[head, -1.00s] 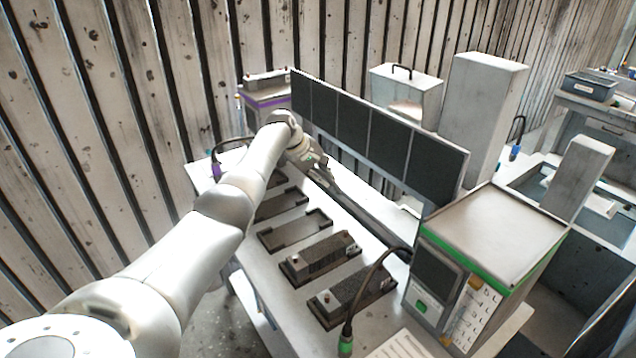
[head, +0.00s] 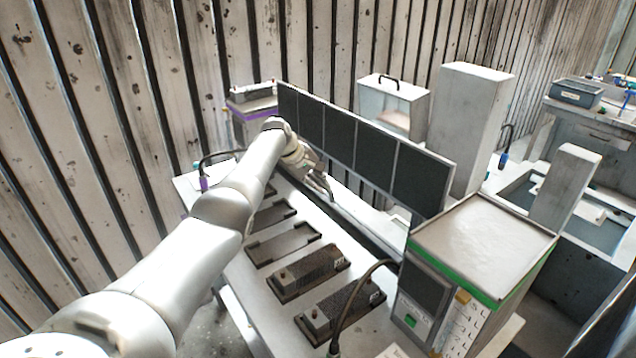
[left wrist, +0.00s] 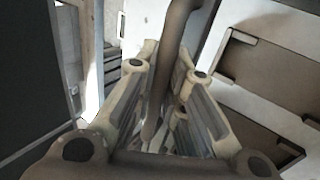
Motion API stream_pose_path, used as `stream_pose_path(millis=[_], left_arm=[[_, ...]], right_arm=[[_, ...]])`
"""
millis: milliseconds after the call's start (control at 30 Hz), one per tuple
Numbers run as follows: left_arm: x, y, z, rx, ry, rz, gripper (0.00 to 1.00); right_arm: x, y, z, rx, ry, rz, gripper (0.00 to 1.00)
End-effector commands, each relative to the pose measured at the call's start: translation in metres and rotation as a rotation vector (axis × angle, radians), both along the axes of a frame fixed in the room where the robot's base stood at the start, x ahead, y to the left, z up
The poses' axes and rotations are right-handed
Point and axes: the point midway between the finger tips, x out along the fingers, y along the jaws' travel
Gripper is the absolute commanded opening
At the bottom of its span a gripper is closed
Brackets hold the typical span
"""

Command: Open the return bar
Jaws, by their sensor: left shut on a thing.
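My left gripper (head: 322,183) is at the far end of the bench, in front of the row of dark panels. In the left wrist view its two fingers (left wrist: 166,125) are shut on a grey-brown rod, which I take to be part of the return bar (left wrist: 172,60). The rod runs between the fingers and up out of the frame. In the head view a long, dark, narrow bar (head: 368,232) runs along the foot of the panels from the gripper towards the green-trimmed box. The gripper partly hides its far end. My right gripper is out of view.
Dark panels (head: 375,158) stand close behind the gripper. Dark trays (head: 283,246) lie in a row on the bench, the nearer ones holding blocks (head: 310,270). A green-trimmed control box (head: 480,250) with a cable stands at the near right. A purple-trimmed box (head: 252,103) stands at the far end.

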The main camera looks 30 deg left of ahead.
Motion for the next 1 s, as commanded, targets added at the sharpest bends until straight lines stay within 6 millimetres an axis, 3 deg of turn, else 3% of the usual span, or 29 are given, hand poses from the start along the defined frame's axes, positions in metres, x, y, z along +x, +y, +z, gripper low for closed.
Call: stream_pose_path(millis=[33,200,633,1000], left_arm=[[0.001,0.0,0.002,-0.003,-0.005,0.004,0.14],[0.001,0.0,0.002,-0.002,-0.004,0.002,0.34],[-0.001,0.001,0.003,0.0,-0.002,0.001,0.34],[-0.016,0.008,0.028,0.002,-0.004,0.001,0.34]], right_arm=[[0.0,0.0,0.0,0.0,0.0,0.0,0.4],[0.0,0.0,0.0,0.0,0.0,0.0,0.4],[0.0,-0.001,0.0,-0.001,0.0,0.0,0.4],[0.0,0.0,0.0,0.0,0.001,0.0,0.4]])
